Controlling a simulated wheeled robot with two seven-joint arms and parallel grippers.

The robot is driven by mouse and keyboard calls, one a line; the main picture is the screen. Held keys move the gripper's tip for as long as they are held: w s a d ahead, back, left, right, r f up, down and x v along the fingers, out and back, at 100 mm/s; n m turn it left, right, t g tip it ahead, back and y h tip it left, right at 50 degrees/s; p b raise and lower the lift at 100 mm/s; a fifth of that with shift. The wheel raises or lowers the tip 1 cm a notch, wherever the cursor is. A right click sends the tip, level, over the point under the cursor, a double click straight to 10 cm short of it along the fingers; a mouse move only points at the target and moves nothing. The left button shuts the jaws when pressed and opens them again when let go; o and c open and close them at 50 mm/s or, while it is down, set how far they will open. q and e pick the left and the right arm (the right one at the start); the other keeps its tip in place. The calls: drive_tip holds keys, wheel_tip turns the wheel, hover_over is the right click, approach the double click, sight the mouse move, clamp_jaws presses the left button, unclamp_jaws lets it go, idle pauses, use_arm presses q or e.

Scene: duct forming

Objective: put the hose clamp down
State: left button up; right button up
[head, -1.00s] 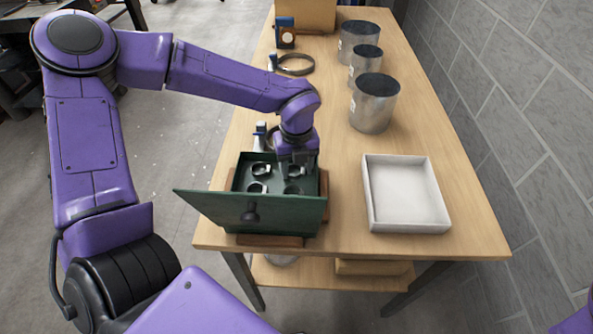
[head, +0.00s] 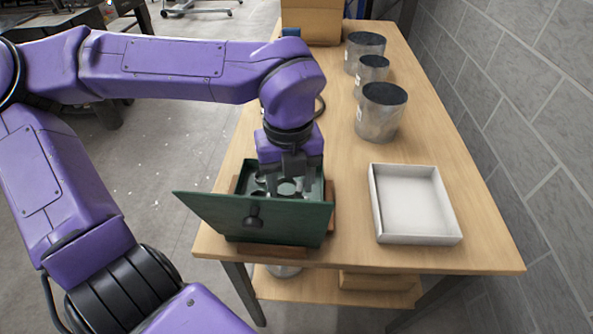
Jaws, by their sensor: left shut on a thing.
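My left gripper (head: 289,174) points straight down over the green box (head: 307,222) near the table's front left. It is shut on the hose clamp (head: 290,187), a small dark ring mostly hidden by the fingers and low in the box. I cannot tell whether the clamp touches the box floor. Other small dark rings lie in the box, partly hidden by my gripper. My right gripper is not in view.
An empty white tray (head: 418,240) lies to the right on the wooden table (head: 470,200). Several metal duct cylinders (head: 381,115) stand behind it. A larger ring (head: 321,106) shows partly behind my arm. A cardboard box stands at the back. A block wall borders the right side.

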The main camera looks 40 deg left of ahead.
use_arm(q)
drive_tip(key=shift+s+d+r, duration=0.3)
drive_tip(key=shift+s+r, duration=0.05)
drive_tip(key=shift+s, duration=0.3)
